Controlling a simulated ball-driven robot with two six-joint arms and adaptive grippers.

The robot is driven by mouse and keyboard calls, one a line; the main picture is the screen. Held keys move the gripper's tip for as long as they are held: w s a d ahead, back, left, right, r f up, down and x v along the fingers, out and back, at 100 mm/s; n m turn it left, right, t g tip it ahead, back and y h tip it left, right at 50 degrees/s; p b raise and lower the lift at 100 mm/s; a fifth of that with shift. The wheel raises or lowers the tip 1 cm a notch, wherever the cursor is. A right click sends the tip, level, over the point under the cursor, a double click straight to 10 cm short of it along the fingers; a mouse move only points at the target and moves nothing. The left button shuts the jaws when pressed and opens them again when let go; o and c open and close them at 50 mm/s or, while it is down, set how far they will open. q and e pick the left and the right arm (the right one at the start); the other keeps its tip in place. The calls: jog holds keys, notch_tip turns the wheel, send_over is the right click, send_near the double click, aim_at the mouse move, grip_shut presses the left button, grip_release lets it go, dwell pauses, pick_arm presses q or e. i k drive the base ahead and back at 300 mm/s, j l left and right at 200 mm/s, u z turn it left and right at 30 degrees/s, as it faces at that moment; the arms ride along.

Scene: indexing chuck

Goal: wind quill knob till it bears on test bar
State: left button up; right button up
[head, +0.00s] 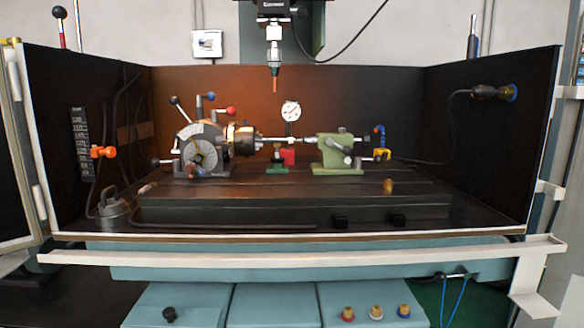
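A grey indexing head (198,150) with a dial face stands on the left of the machine table. Its chuck (243,139) holds a slim silver test bar (275,139) that runs level to the right. A pale green tailstock (341,153) stands to the right, in line with the bar. Its quill side faces the bar's right end; whether they touch is too small to tell. A small lever (342,148) shows on the tailstock's front; I cannot make out the quill knob surely. Neither of my grippers is in view.
A dial gauge (291,111) stands above the bar. A red block and green base (277,166) sit below it. A spindle tool (275,78) hangs above. Dark side walls and a white front rail (300,258) enclose the table (300,208). The table's front is mostly clear.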

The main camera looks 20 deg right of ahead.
aim_at(364, 141)
jog(key=z, duration=0.8)
jog(key=l+u, duration=0.2)
jog(key=l, duration=0.45)
jog(key=i, duration=0.05)
